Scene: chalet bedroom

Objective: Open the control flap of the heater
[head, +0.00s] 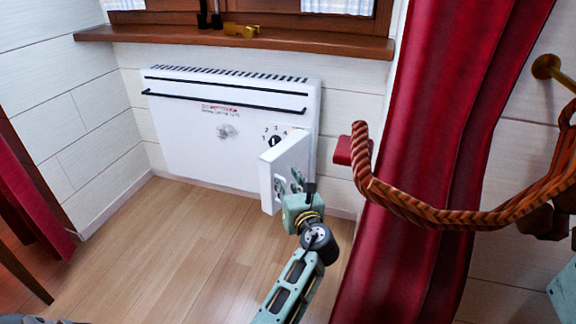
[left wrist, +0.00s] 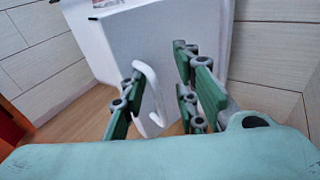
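The white heater (head: 215,140) is mounted on the wall below the window sill. Its control flap (head: 284,161) stands out from the front at the lower right, swung open, and a black dial (head: 274,141) with numbers shows beside it. My left gripper (head: 290,182) is at the flap's outer face. In the left wrist view, the flap (left wrist: 150,40) fills the middle, with a curved white handle (left wrist: 153,88) on it. The left gripper's fingers (left wrist: 160,75) are spread apart, with the handle between them, close to the left finger. I cannot tell whether they touch.
A red curtain (head: 435,130) hangs right of the heater, with a braided rope (head: 440,212) looped across it. The wooden sill (head: 240,38) runs above the heater. The wooden floor (head: 180,245) left of my arm is clear.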

